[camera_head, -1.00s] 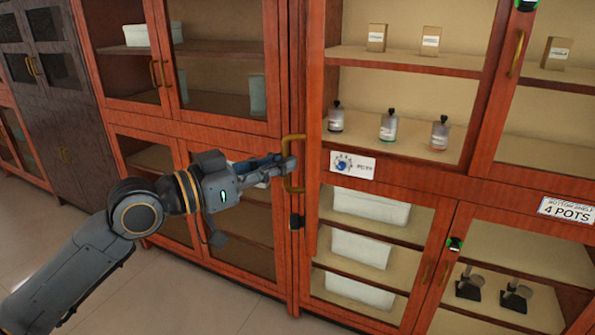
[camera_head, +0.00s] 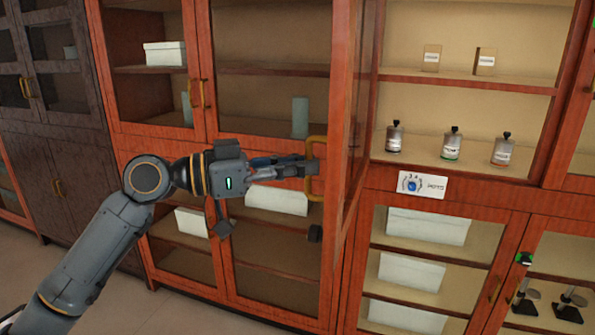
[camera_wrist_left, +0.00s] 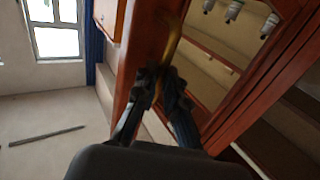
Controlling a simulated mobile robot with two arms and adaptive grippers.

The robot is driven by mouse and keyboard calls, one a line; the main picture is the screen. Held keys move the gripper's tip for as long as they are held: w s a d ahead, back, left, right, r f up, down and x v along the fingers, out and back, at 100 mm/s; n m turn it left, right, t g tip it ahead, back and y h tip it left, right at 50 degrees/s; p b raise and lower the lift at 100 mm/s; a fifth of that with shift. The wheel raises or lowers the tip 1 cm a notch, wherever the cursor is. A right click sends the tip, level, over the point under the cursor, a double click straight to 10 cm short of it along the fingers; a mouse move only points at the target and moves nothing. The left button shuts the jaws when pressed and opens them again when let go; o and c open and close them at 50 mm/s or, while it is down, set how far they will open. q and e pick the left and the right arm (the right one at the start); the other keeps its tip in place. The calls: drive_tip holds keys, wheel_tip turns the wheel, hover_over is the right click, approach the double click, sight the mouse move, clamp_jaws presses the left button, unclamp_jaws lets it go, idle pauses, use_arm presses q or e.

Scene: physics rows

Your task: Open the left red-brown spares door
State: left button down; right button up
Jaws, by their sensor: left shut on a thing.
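The left red-brown spares door (camera_head: 348,110) stands swung out from its cabinet, seen at a steep angle in the head view. The cabinet's upper shelves are bare to view on its right. Its brass handle (camera_head: 318,182) is on the near edge. My left gripper (camera_head: 309,168) comes in from the left and is shut on this handle. In the left wrist view, the fingers (camera_wrist_left: 160,80) close around the lower part of the handle (camera_wrist_left: 173,40), beside the door's red-brown frame (camera_wrist_left: 140,45). The fingertips partly hide the grip. My right gripper is not in view.
Several bottles (camera_head: 451,143) and small boxes (camera_head: 432,58) stand on the shelves behind the door. A sign (camera_head: 422,185) sits below them. A glazed red-brown cabinet (camera_head: 270,110) stands left, behind my arm. Free floor (camera_wrist_left: 45,110) shows in the left wrist view.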

use_arm(q)
drive_tip(key=shift+w+a+r, duration=0.3)
drive_tip(key=shift+w+r, duration=0.1)
drive_tip(key=shift+r, duration=0.05)
drive_tip(key=shift+d, duration=0.1)
drive_tip(key=c, duration=1.7)
unclamp_jaws()
drive_tip(key=shift+c, duration=0.2)
drive_tip(key=o, duration=0.3)
drive_tip(key=shift+w+d+f, duration=0.15)
drive_tip(key=shift+w+d, duration=0.05)
drive_tip(key=shift+d, duration=0.05)
drive_tip(key=shift+o, duration=0.2)
drive_tip(key=v, duration=1.1)
drive_tip(key=shift+a+f, duration=0.25)
drive_tip(key=shift+a, duration=0.15)
drive_tip(key=shift+s, duration=0.15)
